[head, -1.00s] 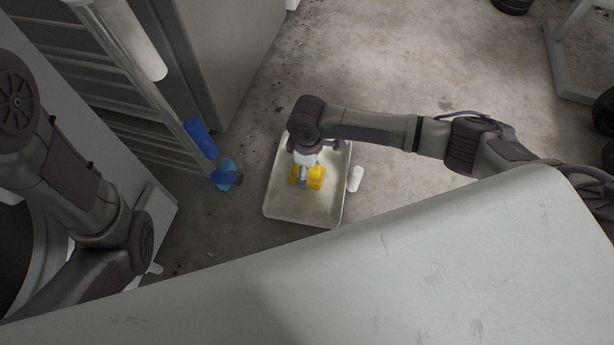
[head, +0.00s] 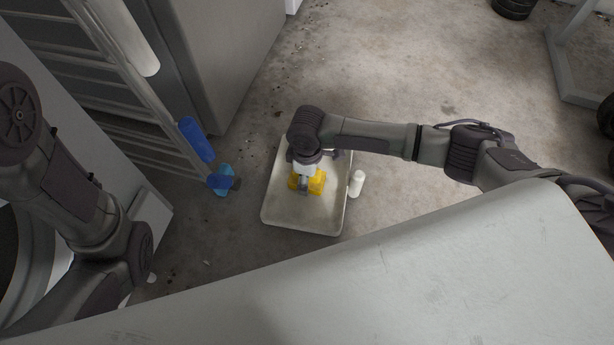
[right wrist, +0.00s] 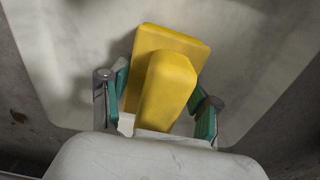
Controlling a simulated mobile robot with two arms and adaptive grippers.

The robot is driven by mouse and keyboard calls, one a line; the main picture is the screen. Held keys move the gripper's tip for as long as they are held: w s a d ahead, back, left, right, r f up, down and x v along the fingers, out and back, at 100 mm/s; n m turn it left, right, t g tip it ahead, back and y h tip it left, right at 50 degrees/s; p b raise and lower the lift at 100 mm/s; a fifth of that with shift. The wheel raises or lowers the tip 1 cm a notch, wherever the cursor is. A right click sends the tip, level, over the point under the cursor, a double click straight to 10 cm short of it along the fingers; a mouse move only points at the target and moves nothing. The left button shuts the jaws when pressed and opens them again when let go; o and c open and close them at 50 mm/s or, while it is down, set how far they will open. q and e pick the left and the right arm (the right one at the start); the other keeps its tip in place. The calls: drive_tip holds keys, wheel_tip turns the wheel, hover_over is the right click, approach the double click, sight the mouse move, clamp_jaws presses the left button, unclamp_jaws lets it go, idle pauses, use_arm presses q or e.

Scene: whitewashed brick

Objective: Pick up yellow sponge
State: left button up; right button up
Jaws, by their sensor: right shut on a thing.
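The yellow sponge (head: 316,183) is over the pale shallow tray (head: 300,217) on the floor in the head view. In the right wrist view the sponge (right wrist: 172,82) shows a flat base and a raised, narrower block. My right gripper (head: 305,185) reaches down over the tray from above. In the right wrist view its teal-padded fingers (right wrist: 162,90) stand on both sides of the raised block, shut on it. Whether the sponge's base still touches the tray is unclear. My left arm shows at the left of the head view, but its gripper is not visible.
A white bottle (head: 357,183) stands just right of the tray. A blue object (head: 221,180) and a blue cylinder (head: 196,140) are to the left, by a metal rack (head: 150,130). A grey cabinet (head: 225,60) stands behind.

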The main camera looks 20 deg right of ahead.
wheel_tip(320, 180, up, 10)
drive_tip(key=p, duration=0.8)
drive_tip(key=shift+p, duration=0.4)
